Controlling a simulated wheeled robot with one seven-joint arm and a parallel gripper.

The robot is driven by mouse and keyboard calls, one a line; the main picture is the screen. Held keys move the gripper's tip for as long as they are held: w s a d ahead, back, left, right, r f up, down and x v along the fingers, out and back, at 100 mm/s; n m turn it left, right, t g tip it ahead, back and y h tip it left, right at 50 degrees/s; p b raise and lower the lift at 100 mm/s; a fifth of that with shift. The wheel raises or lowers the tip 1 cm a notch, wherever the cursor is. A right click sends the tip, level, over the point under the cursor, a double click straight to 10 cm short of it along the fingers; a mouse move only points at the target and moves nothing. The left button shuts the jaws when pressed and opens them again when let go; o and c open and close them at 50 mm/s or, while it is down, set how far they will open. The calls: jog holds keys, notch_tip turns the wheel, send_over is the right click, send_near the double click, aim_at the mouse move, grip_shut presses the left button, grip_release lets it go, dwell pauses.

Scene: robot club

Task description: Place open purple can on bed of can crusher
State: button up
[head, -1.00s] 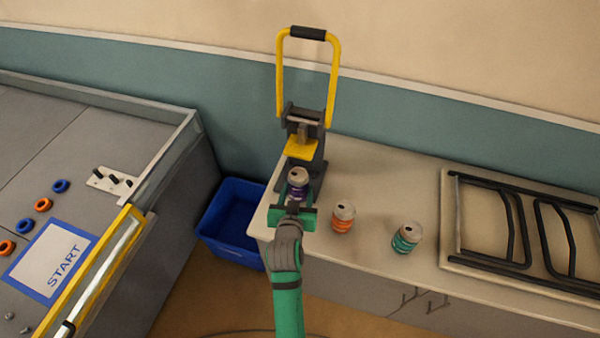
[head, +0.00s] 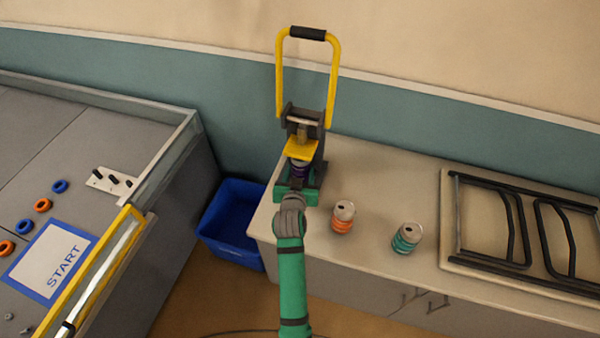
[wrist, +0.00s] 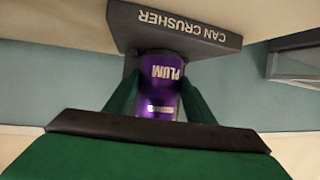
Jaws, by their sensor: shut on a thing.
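The purple can (head: 299,170), labelled PLUM, is between the green fingers of my gripper (head: 297,188). In the head view it is under the yellow press plate (head: 301,149) of the can crusher (head: 322,150), whose yellow handle stands raised. In the wrist view, which looks upside down, the purple can (wrist: 160,95) overlaps the dark base marked CAN CRUSHER (wrist: 205,45). I cannot tell whether the can's bottom touches the bed. My gripper also shows in the wrist view (wrist: 160,105), a finger on each side of the can. The can's top is mostly hidden by the press plate.
An orange can (head: 343,217) and a teal can (head: 407,238) stand on the counter (head: 375,190) right of the crusher. A black frame (head: 515,225) lies farther right. A blue bin (head: 228,225) is on the floor left of the counter.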

jog(key=shift+f, duration=0.1)
jog(key=o, duration=1)
